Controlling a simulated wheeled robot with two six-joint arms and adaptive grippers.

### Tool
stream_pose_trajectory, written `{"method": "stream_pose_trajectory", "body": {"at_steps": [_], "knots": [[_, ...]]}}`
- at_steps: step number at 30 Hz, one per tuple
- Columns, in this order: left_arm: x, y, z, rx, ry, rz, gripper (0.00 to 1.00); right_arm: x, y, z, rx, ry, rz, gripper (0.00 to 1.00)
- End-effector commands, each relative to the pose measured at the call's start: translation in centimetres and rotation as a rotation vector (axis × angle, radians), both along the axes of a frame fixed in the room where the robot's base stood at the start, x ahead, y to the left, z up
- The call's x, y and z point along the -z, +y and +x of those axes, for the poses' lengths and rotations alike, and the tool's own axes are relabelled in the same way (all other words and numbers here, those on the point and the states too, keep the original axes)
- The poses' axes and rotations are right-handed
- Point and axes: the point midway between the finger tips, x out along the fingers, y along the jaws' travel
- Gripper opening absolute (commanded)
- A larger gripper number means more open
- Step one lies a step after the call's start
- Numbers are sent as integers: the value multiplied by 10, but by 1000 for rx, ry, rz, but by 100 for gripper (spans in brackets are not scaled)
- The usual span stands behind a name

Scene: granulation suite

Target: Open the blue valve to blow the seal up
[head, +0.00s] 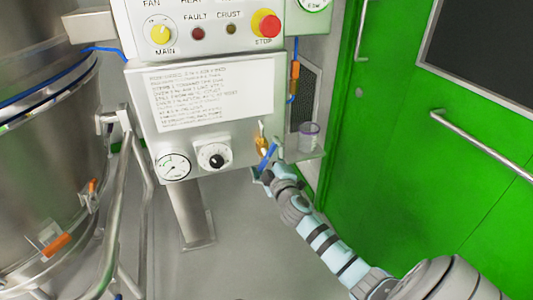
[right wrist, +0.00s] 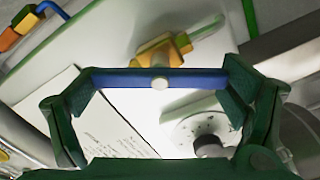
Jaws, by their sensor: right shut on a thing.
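The blue valve has a brass body (head: 261,143) and a blue lever handle (head: 268,154) on the lower right of the grey panel. In the head view the lever is tilted, its lower end at my right gripper (head: 264,174). In the right wrist view the blue lever (right wrist: 200,78) lies crosswise between the dark green fingers of my right gripper (right wrist: 160,84), which are shut on it. A pale round screw sits mid-lever, and the brass body (right wrist: 165,48) is behind it. A pressure gauge (head: 173,166) is at the panel's lower left. My left gripper is out of view.
A black knob (head: 214,156) sits left of the valve, below a printed sheet (head: 215,95). A clear cup (head: 309,137) stands on a small shelf to the right. A steel vessel (head: 50,170) fills the left, and a green door (head: 400,150) the right.

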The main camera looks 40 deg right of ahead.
Motion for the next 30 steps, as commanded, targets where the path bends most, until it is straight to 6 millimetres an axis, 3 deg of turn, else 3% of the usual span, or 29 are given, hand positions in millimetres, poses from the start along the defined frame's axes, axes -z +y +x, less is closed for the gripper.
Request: {"method": "stream_pose_trajectory", "body": {"at_steps": [15,30], "knots": [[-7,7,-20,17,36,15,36,2,1,0,0,135,-383,63],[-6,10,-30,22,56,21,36,3,1,0,0,172,-491,63]]}}
